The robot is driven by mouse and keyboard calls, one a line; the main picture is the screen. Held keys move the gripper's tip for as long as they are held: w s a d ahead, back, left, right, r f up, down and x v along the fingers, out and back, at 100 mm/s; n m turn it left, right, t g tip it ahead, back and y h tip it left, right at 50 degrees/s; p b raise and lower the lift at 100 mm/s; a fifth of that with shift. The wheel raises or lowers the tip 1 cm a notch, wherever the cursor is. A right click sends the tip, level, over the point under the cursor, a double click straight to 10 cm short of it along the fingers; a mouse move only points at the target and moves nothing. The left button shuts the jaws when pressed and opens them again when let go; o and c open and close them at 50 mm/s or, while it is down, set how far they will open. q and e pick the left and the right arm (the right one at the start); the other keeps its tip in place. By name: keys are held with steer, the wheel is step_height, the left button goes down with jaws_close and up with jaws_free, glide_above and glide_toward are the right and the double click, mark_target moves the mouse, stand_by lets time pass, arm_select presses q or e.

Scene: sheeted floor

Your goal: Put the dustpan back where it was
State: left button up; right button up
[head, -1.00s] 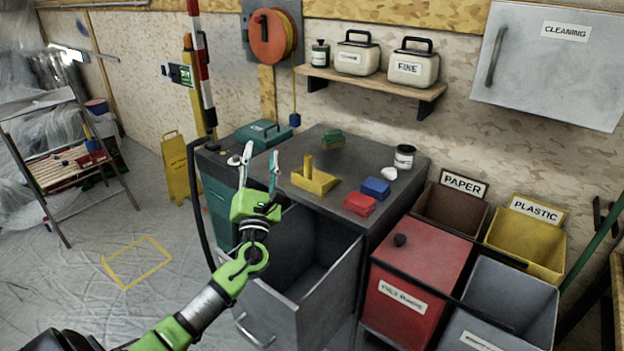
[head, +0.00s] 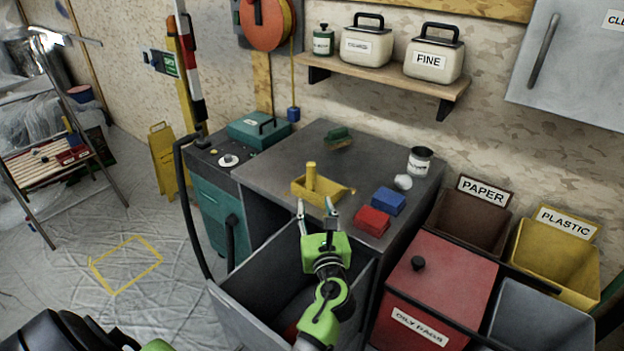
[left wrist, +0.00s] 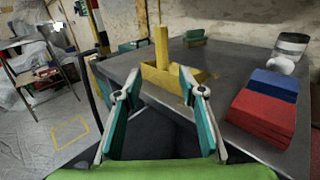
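The yellow dustpan (head: 318,190) with its stubby upright handle sits on the grey cabinet top (head: 285,162), near the front edge. It also shows in the left wrist view (left wrist: 161,60), straight ahead beyond the fingers. My left gripper (head: 317,212) is open and empty, just in front of the dustpan, above the open drawer. In the left wrist view its two fingers (left wrist: 160,88) are spread apart with a gap before the dustpan. The yellow outlined rectangle (head: 125,265) on the floor at left is empty. My right gripper is not in view.
The drawer (head: 240,310) hangs open below my left gripper. Red (head: 372,221) and blue (head: 388,201) blocks, a white-labelled can (head: 419,161) and a green brush-like item (head: 339,137) share the cabinet top. Bins stand at right. The floor at left is mostly clear.

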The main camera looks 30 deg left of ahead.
mark_target(312, 181)
arm_select(q)
steer(key=x, duration=0.2)
steer(key=b+x, duration=0.1)
steer(key=x, duration=0.3)
steer(key=shift+w+r+b, duration=0.15)
steer(key=shift+r+b, duration=0.2)
steer(key=b+x, duration=0.2)
steer(key=x, duration=0.1)
steer(key=shift+w, duration=0.1)
steer(key=shift+b+x, duration=0.35)
steer(key=shift+x, duration=0.8)
steer(key=shift+w+a, duration=0.1)
steer(key=shift+w, duration=0.25)
steer(key=shift+s+r, duration=0.1)
steer(key=shift+r, duration=0.1)
steer(key=shift+c, duration=0.7)
jaws_close()
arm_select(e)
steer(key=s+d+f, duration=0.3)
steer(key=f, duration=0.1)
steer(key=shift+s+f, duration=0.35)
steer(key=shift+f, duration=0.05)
